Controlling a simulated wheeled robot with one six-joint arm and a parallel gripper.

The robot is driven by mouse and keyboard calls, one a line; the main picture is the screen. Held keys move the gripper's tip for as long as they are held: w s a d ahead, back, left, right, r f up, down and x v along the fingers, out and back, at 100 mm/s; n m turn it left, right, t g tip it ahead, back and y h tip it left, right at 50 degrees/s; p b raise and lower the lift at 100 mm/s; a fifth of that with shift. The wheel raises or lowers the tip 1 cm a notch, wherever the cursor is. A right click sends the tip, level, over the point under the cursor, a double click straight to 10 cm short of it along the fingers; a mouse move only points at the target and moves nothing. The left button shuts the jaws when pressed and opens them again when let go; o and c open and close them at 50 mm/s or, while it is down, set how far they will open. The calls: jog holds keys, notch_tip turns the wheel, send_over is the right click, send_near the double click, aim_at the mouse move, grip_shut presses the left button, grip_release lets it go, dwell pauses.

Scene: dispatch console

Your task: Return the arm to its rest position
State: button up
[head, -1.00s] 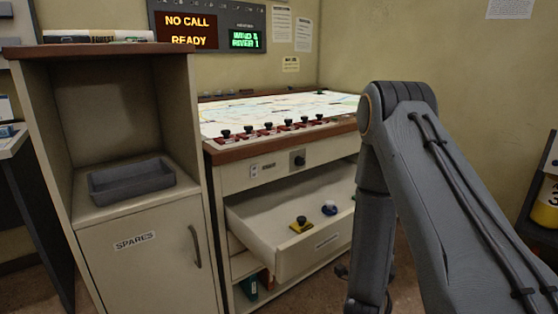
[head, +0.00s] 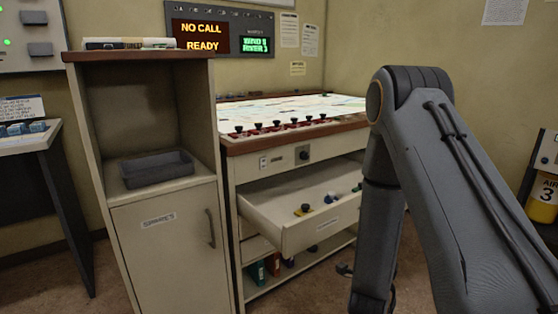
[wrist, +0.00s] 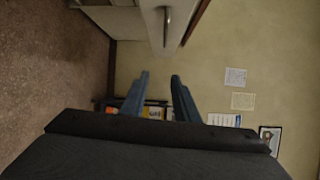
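My arm (head: 435,170) is folded at the right of the head view, its elbow up and the forearm pointing down. My gripper (wrist: 160,84) shows in the wrist view as two blue-grey fingers with a gap between them. It is open, and nothing is seen between the fingers. The gripper's end is not clearly visible in the head view, where the lower arm runs down toward the bottom edge.
An open drawer (head: 280,228) holding small coloured pieces juts from the map console (head: 262,145), left of my arm. The spares cabinet (head: 172,245) with a grey tray (head: 157,168) stands further left. Yellow cylinders (head: 543,200) stand at the far right. Floor shows between.

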jog(key=a+r+n+g+y, duration=0.4)
jog(key=a+n+y, duration=0.45)
jog(key=a, duration=0.65)
jog(key=s+a+r+n+g+y, duration=0.1)
jog(key=s+a+r+n+g, duration=0.15)
jog(key=s+n, duration=0.35)
jog(key=s+a+r+n+g, duration=0.1)
jog(key=s+a+n+g, duration=0.2)
jog(key=s, duration=0.4)
jog(key=s+a+r+n+g+y, duration=0.1)
jog(key=s+a+r+n+g, duration=0.15)
jog(key=s+n, duration=0.35)
jog(key=s+d+r+n+g+h, duration=0.1)
jog(key=s+r+n+g, duration=0.3)
jog(key=s, duration=1.1)
jog(key=d+r+m+p, duration=0.2)
jog(key=d+r+p, duration=0.7)
jog(key=p, duration=1)
notch_tip(320, 180, up, 2)
jog(key=shift+w+d+m+t+h+p, duration=0.3)
jog(key=shift+d+m+t+h+p, duration=0.05)
jog(key=shift+d+t+p, duration=0.05)
